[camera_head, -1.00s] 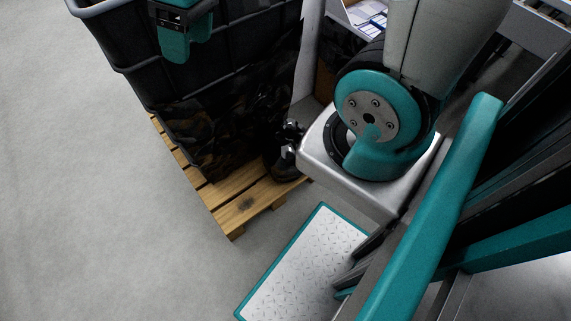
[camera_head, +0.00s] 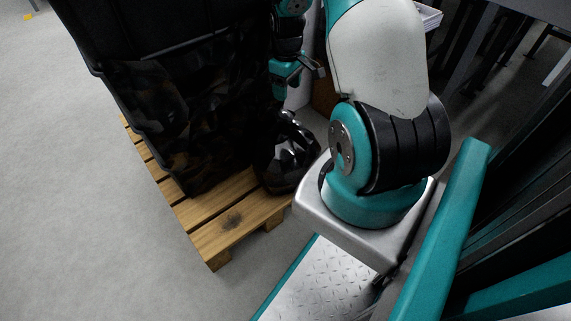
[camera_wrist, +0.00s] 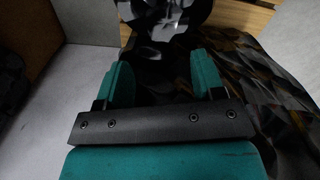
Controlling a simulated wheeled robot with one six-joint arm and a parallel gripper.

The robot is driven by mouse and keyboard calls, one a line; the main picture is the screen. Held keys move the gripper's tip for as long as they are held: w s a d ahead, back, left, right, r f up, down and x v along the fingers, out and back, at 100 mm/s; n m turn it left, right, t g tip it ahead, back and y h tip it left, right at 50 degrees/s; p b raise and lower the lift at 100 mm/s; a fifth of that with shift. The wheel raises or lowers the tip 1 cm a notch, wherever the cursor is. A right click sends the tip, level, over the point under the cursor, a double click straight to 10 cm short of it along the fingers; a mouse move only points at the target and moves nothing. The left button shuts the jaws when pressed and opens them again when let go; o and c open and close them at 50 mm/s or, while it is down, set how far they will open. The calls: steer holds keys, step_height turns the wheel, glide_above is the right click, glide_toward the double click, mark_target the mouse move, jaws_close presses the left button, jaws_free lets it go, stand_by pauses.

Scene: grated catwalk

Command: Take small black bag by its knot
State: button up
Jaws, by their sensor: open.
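The small black bag (camera_head: 287,152) is glossy and crumpled. It sits on the wooden pallet at its right corner, against the big dark container; its knot is hard to make out. In the wrist view the bag (camera_wrist: 168,18) shows at the top, beyond the fingers, cut off by the frame edge. My gripper (camera_head: 300,68) is above and behind the bag in the head view, apart from it. In the wrist view my gripper (camera_wrist: 161,78) has its two teal fingers spread, with nothing held between them.
The tall black container (camera_head: 140,30), with dark crumpled sheeting (camera_head: 190,100) on its side, stands close left of the gripper. The wooden pallet (camera_head: 228,222) lies beneath. A brown box (camera_head: 324,97) is behind the bag.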

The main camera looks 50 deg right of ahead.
mark_target(284, 116)
step_height(284, 116, down, 8)
steer(key=b, duration=0.3)
steer(key=shift+a+f, duration=0.1)
steer(key=shift+f, duration=0.1)
steer(key=f+b, duration=0.2)
steer(key=f, duration=0.1)
steer(key=f+b, duration=0.1)
steer(key=f, duration=0.1)
steer(key=shift+w+a+f+b, duration=0.1)
steer(key=shift+w+a+b, duration=0.05)
steer(key=shift+a+b, duration=0.2)
jaws_close()
